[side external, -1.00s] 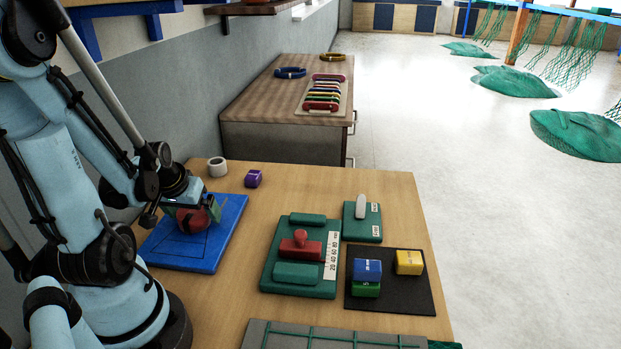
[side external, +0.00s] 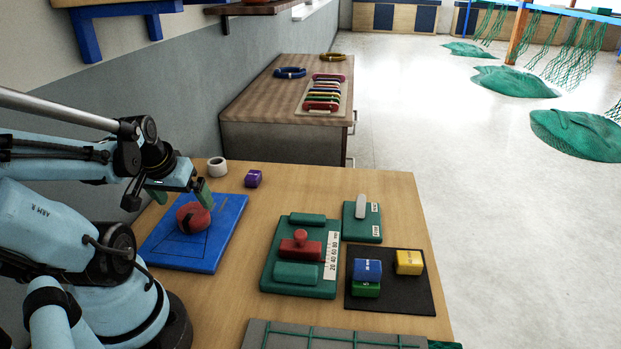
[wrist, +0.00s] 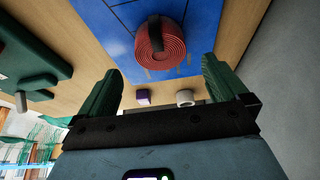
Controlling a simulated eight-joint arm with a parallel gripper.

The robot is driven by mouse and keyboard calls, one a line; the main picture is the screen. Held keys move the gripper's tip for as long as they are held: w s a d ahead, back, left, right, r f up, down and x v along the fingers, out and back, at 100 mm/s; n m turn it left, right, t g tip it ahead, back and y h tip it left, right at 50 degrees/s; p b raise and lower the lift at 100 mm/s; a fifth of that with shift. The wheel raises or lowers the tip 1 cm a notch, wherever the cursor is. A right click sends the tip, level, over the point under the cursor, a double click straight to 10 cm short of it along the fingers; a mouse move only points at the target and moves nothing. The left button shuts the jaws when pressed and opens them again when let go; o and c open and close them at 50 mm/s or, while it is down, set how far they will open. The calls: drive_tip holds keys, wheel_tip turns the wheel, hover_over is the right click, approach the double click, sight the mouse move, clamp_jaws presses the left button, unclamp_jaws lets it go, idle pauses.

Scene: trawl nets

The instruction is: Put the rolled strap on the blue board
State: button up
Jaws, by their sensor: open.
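The rolled strap (side external: 193,217) is a red coil with a dark band across it. It rests on the blue board (side external: 229,228), inside the dark lines drawn there. The wrist view also shows the coil (wrist: 160,48) lying on the blue board (wrist: 205,22). My gripper (side external: 180,194) is open and empty, with green fingers. It is above the strap and slightly back from it, apart from it. In the wrist view the two fingers (wrist: 160,88) are spread, with the strap beyond their tips.
A white ring (side external: 217,167) and a purple block (side external: 253,179) stand behind the board. To the right are a green fixture with a red knob (side external: 300,246), a smaller green block (side external: 362,222), and a black mat (side external: 420,295) with blue, green and yellow blocks.

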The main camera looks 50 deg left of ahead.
drive_tip(key=shift+v, duration=2.8)
drive_tip(key=w+d+m+t+h, duration=0.1)
drive_tip(key=w+d+m+t, duration=0.1)
drive_tip(key=w+d+m, duration=0.2)
drive_tip(key=w+d+m+t+h, duration=0.2)
drive_tip(key=w+d+m, duration=0.3)
drive_tip(key=w+d, duration=0.5)
drive_tip(key=d, duration=0.4)
drive_tip(key=shift+w+d+r, duration=0.15)
drive_tip(key=shift+d+r, duration=0.2)
drive_tip(key=shift+r, duration=0.05)
